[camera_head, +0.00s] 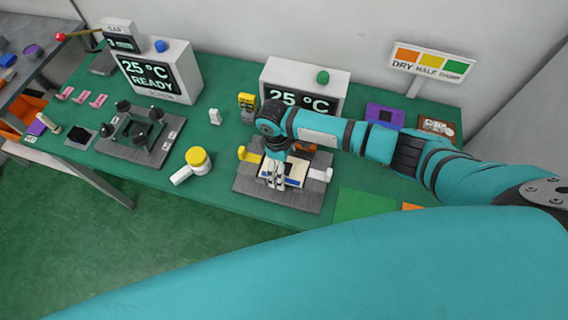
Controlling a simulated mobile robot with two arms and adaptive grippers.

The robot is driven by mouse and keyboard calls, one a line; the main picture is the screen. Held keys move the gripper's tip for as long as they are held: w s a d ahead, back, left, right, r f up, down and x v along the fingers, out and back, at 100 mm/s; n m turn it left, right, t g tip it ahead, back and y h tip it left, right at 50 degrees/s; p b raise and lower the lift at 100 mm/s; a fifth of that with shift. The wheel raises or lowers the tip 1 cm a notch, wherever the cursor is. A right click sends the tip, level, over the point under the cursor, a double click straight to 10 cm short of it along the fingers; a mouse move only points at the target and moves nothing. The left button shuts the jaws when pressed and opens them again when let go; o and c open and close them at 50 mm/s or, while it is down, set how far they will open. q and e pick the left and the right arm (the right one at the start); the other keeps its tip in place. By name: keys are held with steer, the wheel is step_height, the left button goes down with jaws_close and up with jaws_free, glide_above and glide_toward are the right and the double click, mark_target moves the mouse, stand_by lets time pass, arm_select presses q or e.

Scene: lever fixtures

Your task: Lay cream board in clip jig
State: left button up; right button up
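A cream board (297,170) with dark blue parts lies at the middle of a grey fixture that looks like the clip jig (306,199). A yellow lever piece (248,155) stands at its left and a white one (321,174) at its right. My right gripper (275,183) points down over the left part of the board, with its fingertips at or very near it. The arm and gripper hide the board's back and left parts. I cannot tell whether the fingers are closed on the board. My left gripper is not in view.
A second fixture with black knobs (140,135) is at left, with a yellow-topped white tool (196,162) between the fixtures. Display boxes (160,72) stand behind. A purple block (384,115) and green pad (362,204) lie right. My large teal link covers the front.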

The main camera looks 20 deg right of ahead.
step_height(320, 180, up, 12)
steer(key=w+a, duration=0.1)
stand_by(0.5)
steer(key=shift+a+f, duration=0.1)
